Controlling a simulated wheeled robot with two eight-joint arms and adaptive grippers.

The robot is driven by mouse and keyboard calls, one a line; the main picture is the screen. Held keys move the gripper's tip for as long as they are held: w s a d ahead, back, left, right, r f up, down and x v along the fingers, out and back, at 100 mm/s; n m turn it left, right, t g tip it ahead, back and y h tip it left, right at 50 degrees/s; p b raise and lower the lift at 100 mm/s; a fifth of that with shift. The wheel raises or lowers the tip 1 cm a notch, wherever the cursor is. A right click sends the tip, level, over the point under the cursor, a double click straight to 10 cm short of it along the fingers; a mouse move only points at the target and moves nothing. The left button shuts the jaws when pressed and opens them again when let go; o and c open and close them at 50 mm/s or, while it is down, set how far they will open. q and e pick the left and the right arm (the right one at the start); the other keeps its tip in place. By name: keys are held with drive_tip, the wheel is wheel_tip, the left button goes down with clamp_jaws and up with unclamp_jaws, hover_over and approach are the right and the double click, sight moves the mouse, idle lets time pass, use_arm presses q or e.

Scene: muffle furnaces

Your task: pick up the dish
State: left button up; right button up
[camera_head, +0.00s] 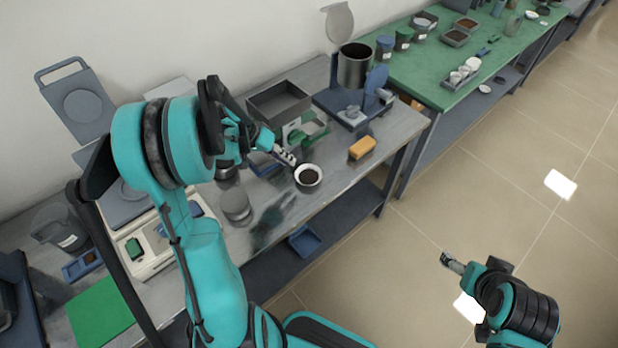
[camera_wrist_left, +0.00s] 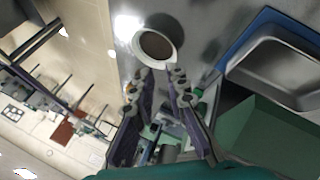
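The dish (camera_head: 309,176) is a small white round bowl with dark brown contents, upright on the grey bench near its front edge. In the left wrist view the dish (camera_wrist_left: 155,46) lies just beyond the fingertips. My left gripper (camera_head: 287,158) is at the dish's upper left side in the head view. Its fingers (camera_wrist_left: 160,78) are apart, with nothing visible held between them. I cannot tell whether a fingertip touches the rim. My right gripper (camera_head: 450,262) is over the floor, away from the bench; its finger gap is too small to make out.
A yellow-orange block (camera_head: 362,148) lies right of the dish. A grey open tray (camera_head: 279,103) and a metal cylinder (camera_head: 355,66) stand behind. A round metal container (camera_head: 236,205) stands left of the dish. A green-topped bench (camera_head: 436,88) is farther right.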

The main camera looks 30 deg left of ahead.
sight(303, 172)
use_arm(q)
drive_tip(key=shift+w+a+f, duration=0.1)
drive_tip(key=shift+a+f, duration=0.7)
drive_tip(key=shift+f, duration=0.15)
drive_tip(key=b+x, duration=0.1)
drive_tip(key=x, duration=0.1)
drive_tip(key=shift+w+d+f, duration=0.1)
drive_tip(key=shift+d+f, duration=0.05)
drive_tip(key=shift+f, duration=0.1)
drive_tip(key=b+x, duration=0.1)
drive_tip(key=x, duration=0.1)
drive_tip(key=b+x, duration=0.1)
drive_tip(key=x, duration=0.2)
drive_tip(key=shift+w, duration=0.35)
drive_tip(key=shift+r, duration=0.1)
clamp_jaws()
drive_tip(key=shift+r, duration=0.6)
drive_tip(key=r, duration=0.1)
drive_tip(key=r+p, duration=0.2)
drive_tip(key=r, duration=0.1)
drive_tip(key=shift+w+d+h, duration=0.15)
drive_tip(key=shift+w+h, duration=0.15)
drive_tip(key=shift+w, duration=0.1)
drive_tip(key=w+d+r+p, duration=0.3)
drive_tip(key=w+d+r, duration=0.2)
drive_tip(key=w, duration=0.4)
drive_tip(key=shift+w+r, duration=0.25)
drive_tip(key=shift+r, duration=0.15)
